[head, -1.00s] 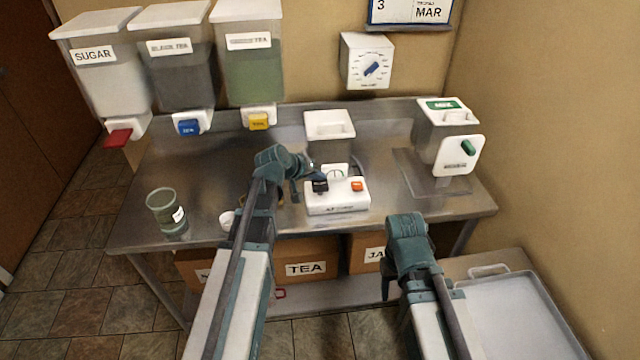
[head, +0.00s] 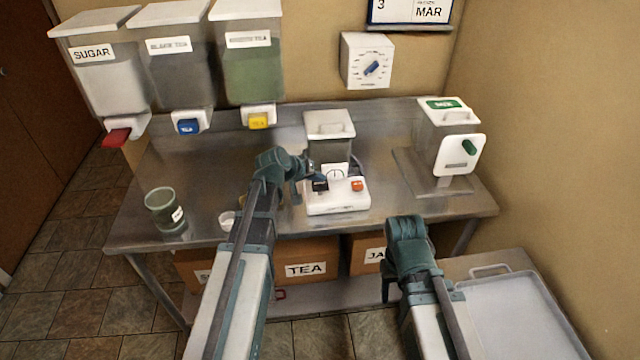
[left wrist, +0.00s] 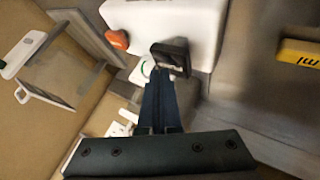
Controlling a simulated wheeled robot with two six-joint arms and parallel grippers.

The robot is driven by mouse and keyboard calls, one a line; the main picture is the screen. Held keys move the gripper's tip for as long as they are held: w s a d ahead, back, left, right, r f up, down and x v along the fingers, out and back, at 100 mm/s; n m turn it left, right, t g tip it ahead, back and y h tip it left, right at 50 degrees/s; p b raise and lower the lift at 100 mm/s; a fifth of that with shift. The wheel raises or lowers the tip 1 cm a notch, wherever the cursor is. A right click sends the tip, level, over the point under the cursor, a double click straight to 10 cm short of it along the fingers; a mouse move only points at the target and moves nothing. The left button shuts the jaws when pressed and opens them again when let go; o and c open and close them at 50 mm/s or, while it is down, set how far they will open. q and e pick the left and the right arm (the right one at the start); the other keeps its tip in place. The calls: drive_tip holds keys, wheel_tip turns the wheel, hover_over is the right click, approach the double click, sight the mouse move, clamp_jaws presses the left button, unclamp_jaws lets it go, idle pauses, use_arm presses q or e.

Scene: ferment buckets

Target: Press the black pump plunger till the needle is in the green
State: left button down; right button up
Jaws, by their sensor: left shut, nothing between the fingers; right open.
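The white pump unit (head: 338,204) stands near the middle of the steel table. Its black plunger (head: 320,186) is at the left and an orange button (head: 357,185) at the right. A round gauge (head: 335,173) sits behind them; its needle looks roughly upright, but the zone is too small to tell. My left gripper (head: 317,176) is shut and empty, its tips at the plunger. In the left wrist view the fingertips (left wrist: 158,78) overlap the edge of the black plunger (left wrist: 172,56) and partly hide the gauge; contact is unclear. My right gripper (head: 389,290) is open, low in front of the table.
A lidded clear container (head: 330,126) stands behind the pump. A green-grey jar (head: 166,211) and small white cup (head: 227,221) are at the left. A dispenser with a green knob (head: 447,138) stands right. Dispensers (head: 181,60) hang at the back left.

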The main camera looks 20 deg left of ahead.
sight(319, 185)
use_arm(q)
drive_tip(key=shift+f+b, duration=1.45)
drive_tip(key=shift+f, duration=0.1)
idle(1.0)
drive_tip(key=shift+r, duration=0.1)
drive_tip(key=shift+r+p, duration=1.95)
drive_tip(key=shift+p, duration=0.05)
wheel_tip(319, 185, up, 5)
drive_tip(key=p, duration=0.5)
